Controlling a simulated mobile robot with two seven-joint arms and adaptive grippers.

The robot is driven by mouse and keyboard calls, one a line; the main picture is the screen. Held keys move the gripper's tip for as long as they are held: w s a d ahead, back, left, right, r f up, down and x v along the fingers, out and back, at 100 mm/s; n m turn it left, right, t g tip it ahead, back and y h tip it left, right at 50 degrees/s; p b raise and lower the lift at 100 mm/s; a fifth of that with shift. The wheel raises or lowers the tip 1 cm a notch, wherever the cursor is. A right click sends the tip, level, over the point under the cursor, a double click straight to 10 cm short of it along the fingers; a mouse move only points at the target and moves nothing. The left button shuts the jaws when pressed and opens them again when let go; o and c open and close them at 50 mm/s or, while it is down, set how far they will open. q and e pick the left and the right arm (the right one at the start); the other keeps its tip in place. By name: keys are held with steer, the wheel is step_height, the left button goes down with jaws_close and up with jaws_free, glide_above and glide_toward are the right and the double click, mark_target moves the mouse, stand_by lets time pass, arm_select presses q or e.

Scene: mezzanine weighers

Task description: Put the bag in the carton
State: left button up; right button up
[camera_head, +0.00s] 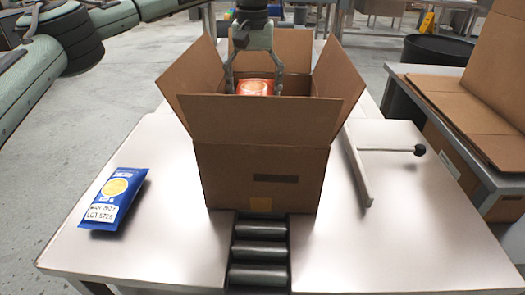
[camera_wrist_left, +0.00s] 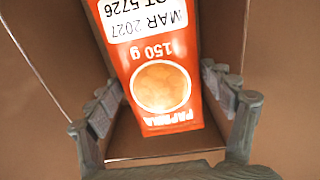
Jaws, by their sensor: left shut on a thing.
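An open brown carton (camera_head: 262,170) stands on the white table with its flaps spread up and out. My left gripper (camera_head: 254,88) points down inside the carton's opening, shut on an orange paprika bag (camera_head: 256,87). Only the bag's top shows above the near flap in the head view. In the left wrist view the orange bag (camera_wrist_left: 160,75) sits between the two fingers, with brown carton walls around it. Its white label reads MAR 2027, and 150 g is printed below. Whether the bag touches the carton floor cannot be told. My right gripper is out of view.
A blue bag (camera_head: 116,198) lies on the table at the left. Black rollers (camera_head: 259,253) run in front of the carton. A pale bar with a black-knobbed rod (camera_head: 390,150) is at its right. Flattened cardboard (camera_head: 470,118) lies on a side table at the right.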

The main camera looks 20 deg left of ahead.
arm_select(q)
steer(key=shift+w+a+f, duration=0.25)
steer(key=shift+w+f, duration=0.05)
steer(key=shift+f, duration=0.4)
step_height(320, 180, down, 10)
steer(key=shift+r+p, duration=0.15)
steer(key=shift+p, duration=0.2)
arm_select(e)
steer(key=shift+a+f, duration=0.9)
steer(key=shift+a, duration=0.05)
arm_select(q)
steer(key=shift+d, duration=0.1)
steer(key=shift+f, duration=0.65)
steer(key=o, duration=1.2)
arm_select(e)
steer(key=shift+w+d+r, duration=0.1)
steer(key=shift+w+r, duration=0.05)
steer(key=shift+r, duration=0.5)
